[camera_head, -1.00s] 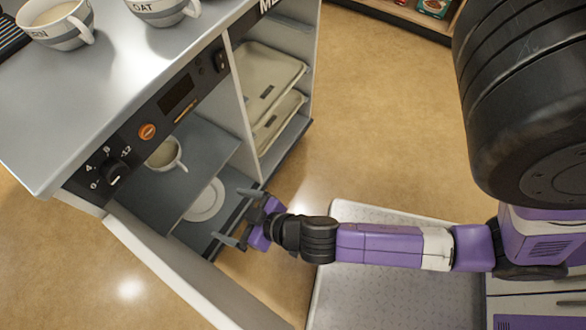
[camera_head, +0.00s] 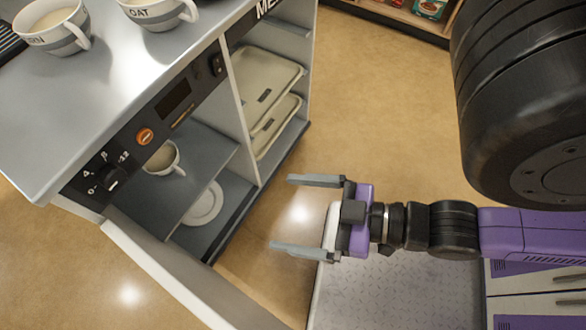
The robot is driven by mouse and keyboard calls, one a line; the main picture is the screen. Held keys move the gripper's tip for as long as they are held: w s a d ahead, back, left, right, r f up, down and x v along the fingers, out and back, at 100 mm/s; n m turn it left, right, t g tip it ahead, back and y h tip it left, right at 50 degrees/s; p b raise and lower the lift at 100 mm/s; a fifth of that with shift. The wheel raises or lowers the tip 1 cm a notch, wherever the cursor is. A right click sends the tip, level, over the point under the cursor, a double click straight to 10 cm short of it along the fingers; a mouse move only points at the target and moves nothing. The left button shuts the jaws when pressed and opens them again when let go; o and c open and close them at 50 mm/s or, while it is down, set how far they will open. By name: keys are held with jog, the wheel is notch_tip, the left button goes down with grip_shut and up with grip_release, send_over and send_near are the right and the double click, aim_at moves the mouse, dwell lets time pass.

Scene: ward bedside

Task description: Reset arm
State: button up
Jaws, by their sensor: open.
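My gripper (camera_head: 302,216) is open and empty, its two grey fingers pointing left over the floor. It is outside the cabinet (camera_head: 130,139), to the right of the open lower compartment, touching nothing that I can see. My arm reaches in from the right edge. In the compartment, a cup (camera_head: 163,158) stands on the upper shelf, partly hidden by the control panel. A white plate (camera_head: 203,204) lies on the level below, partly hidden by the shelf.
The compartment's door (camera_head: 185,275) stands open at the lower left. Trays (camera_head: 265,85) sit in the neighbouring bay. Cups (camera_head: 55,27) stand on the cabinet top. A shelf unit (camera_head: 395,15) is at the back. Floor (camera_head: 370,110) between is clear.

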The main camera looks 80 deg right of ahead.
notch_tip(320, 180, up, 16)
jog(key=p, duration=1.6)
